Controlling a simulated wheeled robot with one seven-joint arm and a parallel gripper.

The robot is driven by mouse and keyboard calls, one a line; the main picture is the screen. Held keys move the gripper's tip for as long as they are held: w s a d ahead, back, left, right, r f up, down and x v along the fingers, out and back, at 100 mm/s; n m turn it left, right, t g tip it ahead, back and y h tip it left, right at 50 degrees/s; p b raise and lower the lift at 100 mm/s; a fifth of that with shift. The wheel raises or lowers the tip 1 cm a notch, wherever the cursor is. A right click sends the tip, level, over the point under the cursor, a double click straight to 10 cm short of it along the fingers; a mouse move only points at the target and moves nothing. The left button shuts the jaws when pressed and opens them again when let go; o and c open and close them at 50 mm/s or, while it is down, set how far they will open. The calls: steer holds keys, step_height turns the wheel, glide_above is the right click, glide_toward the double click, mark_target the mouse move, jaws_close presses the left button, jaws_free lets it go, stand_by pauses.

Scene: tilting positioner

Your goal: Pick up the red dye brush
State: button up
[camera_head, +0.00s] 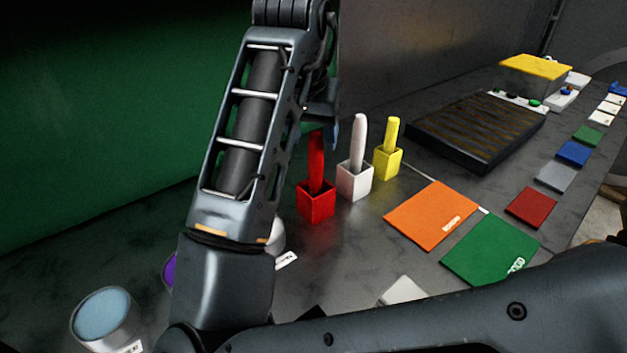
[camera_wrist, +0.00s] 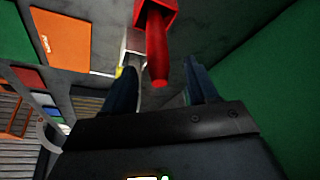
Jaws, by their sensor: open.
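The red dye brush (camera_head: 317,160) stands upright in a red square holder (camera_head: 316,205) on the dark table. In the wrist view the red brush (camera_wrist: 157,50) points between the two fingers of my gripper (camera_wrist: 160,85), with its holder (camera_wrist: 160,8) at the top. My gripper is open, its fingers on either side of the brush end and no grip on it. In the head view my gripper (camera_head: 322,130) is mostly hidden behind my arm, at the top of the brush.
A white brush (camera_head: 358,145) in a white holder and a yellow brush (camera_head: 391,135) in a yellow holder stand just right of the red one. Orange (camera_head: 430,214) and green (camera_head: 490,250) squares lie to the right. A green wall (camera_head: 90,120) rises at the left.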

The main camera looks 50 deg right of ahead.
mark_target(317, 152)
steer(key=x, duration=0.5)
steer(key=shift+d+f+p, duration=0.15)
steer(key=shift+f+p, duration=0.2)
steer(key=shift+c, duration=0.3)
